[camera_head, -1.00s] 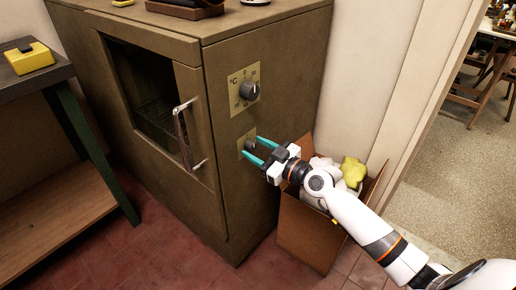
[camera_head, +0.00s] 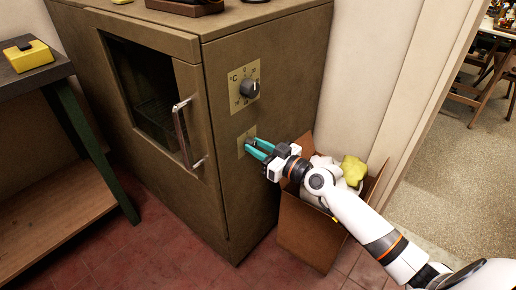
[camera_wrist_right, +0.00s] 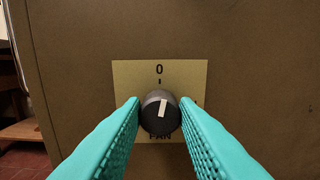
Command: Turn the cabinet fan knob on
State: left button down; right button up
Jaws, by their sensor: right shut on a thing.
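The fan knob (camera_wrist_right: 160,113) is a dark round knob with a white pointer line, on a brass-coloured plate (camera_wrist_right: 125,75) marked 0 above and FAN below. The pointer points nearly straight up, tipped slightly right of the 0. My right gripper (camera_head: 252,148) is at the front of the brown cabinet (camera_head: 245,190), its teal fingers shut on the knob's left and right sides in the wrist view. A mark right of the knob is mostly hidden by a finger. In the head view the fingers mostly hide the knob. My left gripper is out of view.
A larger °C dial (camera_head: 250,89) sits above the fan plate. The cabinet's door handle (camera_head: 183,130) is to the left. An open cardboard box (camera_head: 305,235) with rags stands below my right forearm. A dark-topped bench (camera_head: 30,80) stands at far left.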

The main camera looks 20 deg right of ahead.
jog(key=shift+m, duration=1.8)
jog(key=m, duration=0.2)
jog(key=shift+m, duration=0.4)
jog(key=m, duration=0.2)
jog(key=shift+m, duration=0.3)
jog(key=m, duration=0.3)
jog(key=shift+d+m+p, duration=0.1)
jog(key=shift+m+p, duration=0.2)
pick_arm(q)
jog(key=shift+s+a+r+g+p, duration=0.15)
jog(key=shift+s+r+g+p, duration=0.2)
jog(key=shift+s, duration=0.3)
pick_arm(e)
jog(key=shift+m, duration=1.4)
jog(key=shift+f, duration=0.1)
